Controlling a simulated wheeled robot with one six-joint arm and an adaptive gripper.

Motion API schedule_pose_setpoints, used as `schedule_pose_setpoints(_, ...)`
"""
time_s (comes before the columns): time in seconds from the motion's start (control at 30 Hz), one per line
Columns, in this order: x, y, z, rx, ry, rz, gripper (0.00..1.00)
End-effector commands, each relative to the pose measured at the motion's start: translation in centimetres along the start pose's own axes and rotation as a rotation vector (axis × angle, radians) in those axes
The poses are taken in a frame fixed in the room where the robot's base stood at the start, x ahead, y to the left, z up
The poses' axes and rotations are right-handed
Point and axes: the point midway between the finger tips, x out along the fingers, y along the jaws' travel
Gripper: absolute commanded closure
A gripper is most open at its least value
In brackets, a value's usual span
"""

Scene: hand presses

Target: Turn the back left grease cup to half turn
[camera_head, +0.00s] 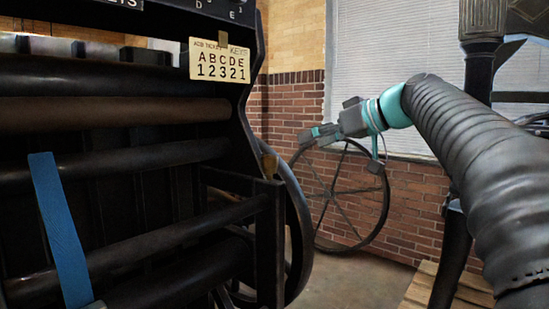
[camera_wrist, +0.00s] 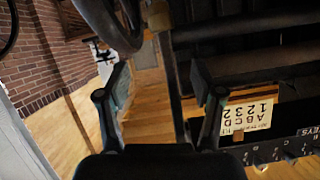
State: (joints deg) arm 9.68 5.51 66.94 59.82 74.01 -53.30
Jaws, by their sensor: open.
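A small brass-coloured cup (camera_head: 269,163) sits on the dark frame of the press, beside the wheel. It looks like a grease cup, but I cannot tell whether it is the back left one. A brass-coloured part also shows at the top of the wrist view (camera_wrist: 158,16), partly cut off. My gripper (camera_head: 312,135) is to the right of the cup in the head view, apart from it and slightly higher. In the wrist view my gripper (camera_wrist: 160,94) has its fingers spread, with nothing between them. The cup's turn position is too small to read.
The black press (camera_head: 130,160) with its rollers fills the left side. A sign (camera_head: 220,61) hangs on it, and a blue strap (camera_head: 60,230) crosses the rollers. A spoked wheel (camera_head: 384,205) stands by the brick wall (camera_head: 415,205). Bare floor (camera_head: 360,280) shows below.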

Motion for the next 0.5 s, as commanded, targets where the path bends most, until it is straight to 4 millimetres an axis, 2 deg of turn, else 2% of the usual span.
schedule_pose_setpoints(0.1,-0.1,-0.2,0.2,-0.098,-0.009,-0.013,0.33)
schedule_pose_setpoints(0.27,0.4,-0.2,0.2,-0.139,-0.008,-0.013,0.33)
schedule_pose_setpoints(0.37,1.4,-0.2,0.2,-0.139,-0.008,-0.014,0.33)
schedule_pose_setpoints(0.5,3.8,-0.3,0.2,-0.137,-0.009,-0.016,0.33)
